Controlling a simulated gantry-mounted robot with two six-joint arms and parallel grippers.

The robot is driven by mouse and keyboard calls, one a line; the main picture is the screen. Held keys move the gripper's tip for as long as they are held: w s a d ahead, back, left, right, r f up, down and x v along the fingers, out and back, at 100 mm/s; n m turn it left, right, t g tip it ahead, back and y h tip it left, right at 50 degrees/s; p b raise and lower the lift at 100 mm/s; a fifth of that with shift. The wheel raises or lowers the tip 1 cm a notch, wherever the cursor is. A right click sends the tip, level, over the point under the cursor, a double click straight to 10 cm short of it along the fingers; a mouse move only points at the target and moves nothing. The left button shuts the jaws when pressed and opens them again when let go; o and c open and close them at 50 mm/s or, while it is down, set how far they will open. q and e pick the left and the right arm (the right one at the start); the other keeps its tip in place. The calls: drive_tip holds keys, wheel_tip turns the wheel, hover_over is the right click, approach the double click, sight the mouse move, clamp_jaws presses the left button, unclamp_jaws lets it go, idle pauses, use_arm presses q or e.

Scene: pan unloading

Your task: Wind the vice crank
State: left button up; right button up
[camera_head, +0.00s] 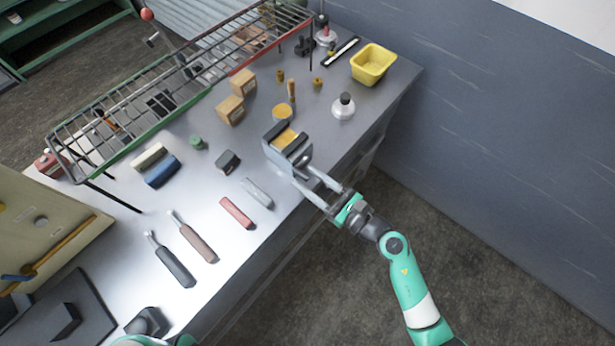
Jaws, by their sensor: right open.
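The grey vice (284,138) sits at the table's front edge, with a yellowish piece showing between or on its jaws. My right gripper (308,178) is open, its two pale fingers spread and pointing at the front end of the vice. The fingertips are close to the vice's front; I cannot tell whether they touch it. The crank cannot be made out clearly; the fingers cover the area at the vice's front.
A wire rack (190,80) stands along the table's back. A yellow bin (373,64) and a white-based item with a black knob (344,106) are right of the vice. Wooden blocks (230,110) stand behind it. Red (237,213) and grey (257,193) bars lie to its left.

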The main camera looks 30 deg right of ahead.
drive_tip(key=shift+w+a, duration=0.2)
drive_tip(key=shift+w, duration=0.2)
clamp_jaws()
drive_tip(key=shift+r, duration=0.1)
